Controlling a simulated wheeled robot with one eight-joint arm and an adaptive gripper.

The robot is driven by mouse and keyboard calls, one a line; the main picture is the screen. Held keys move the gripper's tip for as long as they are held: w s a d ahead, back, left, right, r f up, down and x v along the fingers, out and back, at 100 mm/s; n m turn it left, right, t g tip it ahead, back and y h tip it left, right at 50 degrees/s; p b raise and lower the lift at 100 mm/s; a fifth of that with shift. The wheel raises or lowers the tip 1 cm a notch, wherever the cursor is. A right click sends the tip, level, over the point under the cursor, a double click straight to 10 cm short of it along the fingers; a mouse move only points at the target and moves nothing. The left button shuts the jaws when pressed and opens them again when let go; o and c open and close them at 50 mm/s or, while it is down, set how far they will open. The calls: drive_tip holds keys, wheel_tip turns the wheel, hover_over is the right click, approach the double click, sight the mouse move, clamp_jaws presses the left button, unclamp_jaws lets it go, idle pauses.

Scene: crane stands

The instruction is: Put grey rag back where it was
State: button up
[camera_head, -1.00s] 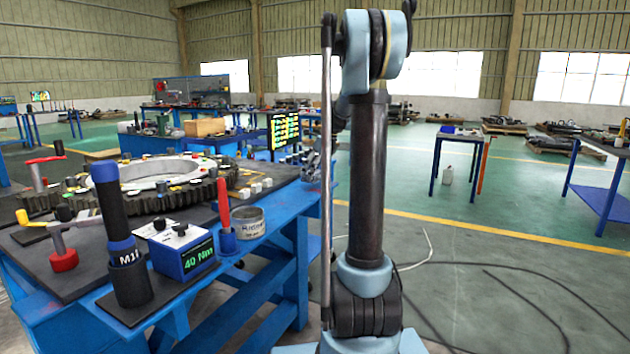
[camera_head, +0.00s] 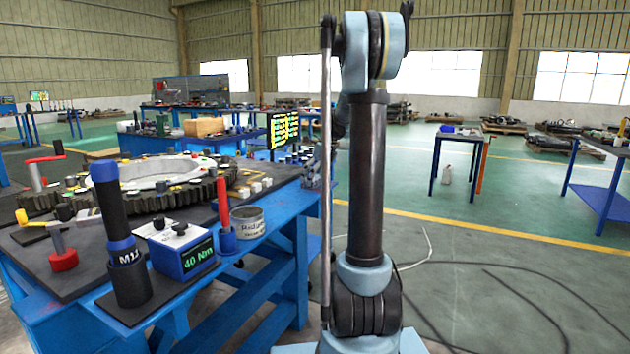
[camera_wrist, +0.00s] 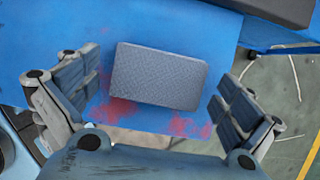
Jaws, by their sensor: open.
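In the wrist view a folded grey rag (camera_wrist: 157,75), a flat, textured rectangle, lies on a blue surface (camera_wrist: 50,35) with red stains near its edge. My gripper (camera_wrist: 160,88) is open, with one finger to the left of the rag and one to the right. Gaps show between the rag and both fingers, so it is not gripped. How high the gripper is above the rag is hard to judge. In the head view I cannot make out the rag, and my arm hides much of the area behind it.
The blue workbench (camera_head: 270,232) at left carries a large gear ring (camera_head: 150,180), a blue 40 Nm box (camera_head: 183,250), a dark tool in a holder (camera_head: 118,225) and a tin (camera_head: 249,222). Cables lie on the floor at right. A dark object (camera_wrist: 285,10) borders the wrist view.

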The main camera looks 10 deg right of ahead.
drive_tip(key=v, duration=1.2)
drive_tip(key=s+a+f+n+h, duration=0.1)
drive_tip(key=s+a+f+n, duration=0.2)
drive_tip(key=s, duration=0.5)
drive_tip(key=s+f+n, duration=0.3)
drive_tip(key=s+n, duration=0.3)
drive_tip(key=s, duration=0.2)
drive_tip(key=s+a+f+n+h, duration=0.15)
drive_tip(key=s+n, duration=0.25)
drive_tip(key=s, duration=0.4)
drive_tip(key=s+d+f+n+h, duration=0.1)
drive_tip(key=s+f+n, duration=1.1)
drive_tip(key=s+f, duration=0.5)
drive_tip(key=shift+s, duration=0.15)
